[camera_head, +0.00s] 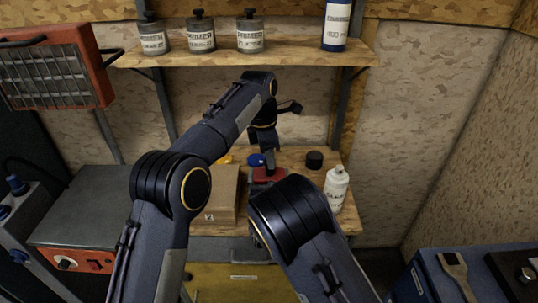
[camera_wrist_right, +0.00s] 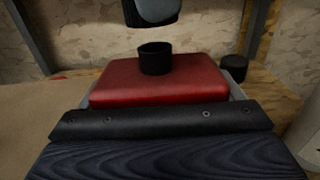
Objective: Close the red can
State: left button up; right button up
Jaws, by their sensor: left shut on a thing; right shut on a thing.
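The red can (camera_head: 268,175) stands on the wooden bench, partly hidden by my arms. In the right wrist view its red body (camera_wrist_right: 160,82) fills the middle, with a short black cylinder (camera_wrist_right: 156,60) upright on top. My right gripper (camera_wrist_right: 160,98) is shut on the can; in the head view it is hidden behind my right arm. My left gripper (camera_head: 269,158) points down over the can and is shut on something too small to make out. In the right wrist view a dark rounded piece (camera_wrist_right: 152,10), cut off by the frame, hangs above the black cylinder with a gap between.
A cardboard box (camera_head: 222,195) is at left. Several primer jars (camera_head: 201,35) stand on the shelf above.

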pick_arm(q)
jog(key=shift+f, duration=0.8)
jog(key=shift+f, duration=0.6)
